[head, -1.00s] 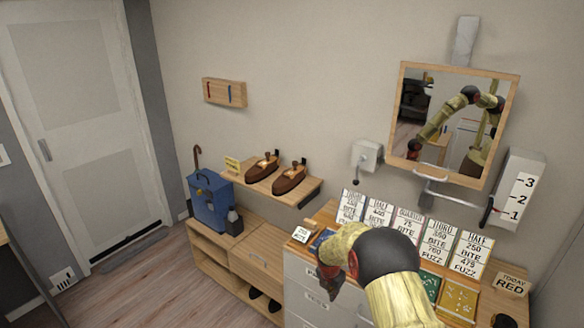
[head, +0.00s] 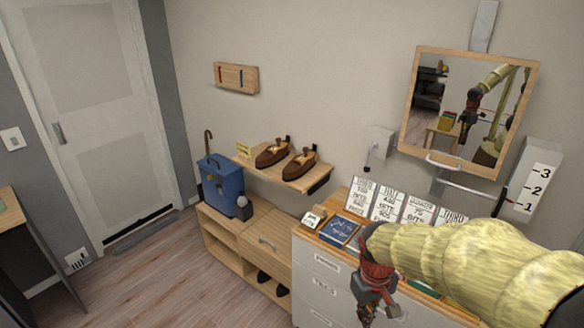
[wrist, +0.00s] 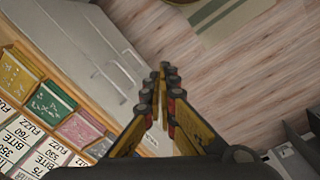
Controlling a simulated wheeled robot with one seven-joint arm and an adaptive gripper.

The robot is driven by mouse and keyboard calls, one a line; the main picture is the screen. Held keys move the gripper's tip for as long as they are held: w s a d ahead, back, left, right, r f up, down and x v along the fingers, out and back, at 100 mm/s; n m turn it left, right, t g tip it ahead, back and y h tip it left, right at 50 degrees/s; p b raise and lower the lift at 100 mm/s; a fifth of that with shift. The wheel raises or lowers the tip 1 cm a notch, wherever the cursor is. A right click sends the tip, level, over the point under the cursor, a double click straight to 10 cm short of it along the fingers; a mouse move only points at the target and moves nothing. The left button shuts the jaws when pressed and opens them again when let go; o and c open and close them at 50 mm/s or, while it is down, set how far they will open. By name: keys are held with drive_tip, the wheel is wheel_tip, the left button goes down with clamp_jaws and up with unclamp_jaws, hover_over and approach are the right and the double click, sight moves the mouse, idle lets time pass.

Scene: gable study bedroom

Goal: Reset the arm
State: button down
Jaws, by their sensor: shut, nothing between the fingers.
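My gripper (head: 366,308) hangs pointing down in front of the white drawer cabinet (head: 317,271) in the head view. My yellow arm spans the lower right and hides much of the cabinet top. In the wrist view my gripper (wrist: 163,72) has its fingertips together with nothing between them. The cabinet front (wrist: 88,48) and the wooden floor (wrist: 215,85) lie beyond the fingers there.
On the cabinet top are a blue book (head: 339,230) and several printed cards (head: 383,206); the wrist view shows green (wrist: 51,102) and yellow (wrist: 17,74) items. A mirror (head: 468,110) hangs above. Open floor (head: 165,275) lies at left.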

drive_tip(key=s+r+m+t+b, duration=0.1)
drive_tip(key=s+r+m+t, duration=0.2)
drive_tip(key=s+r, duration=1.1)
drive_tip(key=shift+s+d+r+t+y, duration=0.2)
drive_tip(key=shift+d+t+y, duration=0.1)
drive_tip(key=shift+t, duration=0.9)
